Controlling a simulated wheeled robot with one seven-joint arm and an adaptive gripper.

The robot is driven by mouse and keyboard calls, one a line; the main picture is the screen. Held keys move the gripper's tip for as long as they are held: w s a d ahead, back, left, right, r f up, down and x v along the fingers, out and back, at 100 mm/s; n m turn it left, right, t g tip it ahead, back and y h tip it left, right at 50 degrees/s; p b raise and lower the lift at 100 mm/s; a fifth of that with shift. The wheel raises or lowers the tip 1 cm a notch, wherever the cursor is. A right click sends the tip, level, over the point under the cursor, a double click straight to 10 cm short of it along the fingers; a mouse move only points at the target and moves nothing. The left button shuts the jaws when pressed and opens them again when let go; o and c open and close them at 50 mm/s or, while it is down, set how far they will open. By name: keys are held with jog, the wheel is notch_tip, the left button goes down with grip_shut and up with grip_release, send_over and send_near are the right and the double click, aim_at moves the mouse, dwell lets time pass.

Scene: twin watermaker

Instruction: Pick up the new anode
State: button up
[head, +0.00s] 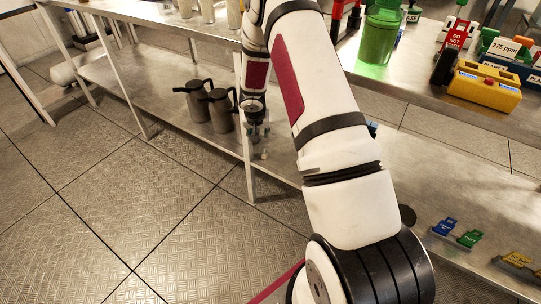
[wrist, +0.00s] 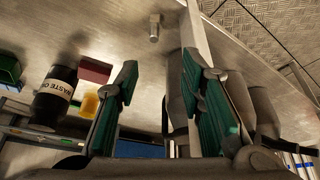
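A small grey metal piece with a wider end (wrist: 154,28) shows on the metal surface at the top middle of the wrist view. It may be the new anode, but I cannot tell for sure. My gripper (wrist: 158,80) is open and empty, its green-padded fingers apart on either side of the view's middle. The small piece lies beyond the fingertips, in line with the gap. In the head view my gripper (head: 260,138) hangs beside the lower shelf, near a table leg.
Two grey jugs (head: 196,101) (head: 222,110) stand on the lower shelf (head: 160,82) close to my gripper. The wrist view shows a black waste oil container (wrist: 54,96), a red block (wrist: 95,70) and a yellow object (wrist: 90,104) at left. Open floor (head: 150,200) lies at left in the head view.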

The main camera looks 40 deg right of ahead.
aim_at(264, 149)
jog(key=x, duration=0.3)
jog(key=b+x, duration=0.1)
jog(key=x, duration=0.3)
jog(key=s+x, duration=0.1)
jog(key=x, duration=0.2)
jog(key=shift+d+f, duration=0.1)
jog(key=shift+f, duration=0.4)
jog(key=shift+d+b+x, duration=0.2)
jog(key=shift+b+x, duration=0.6)
jog(key=shift+x, duration=2.3)
jog(key=shift+r, duration=0.1)
grip_shut()
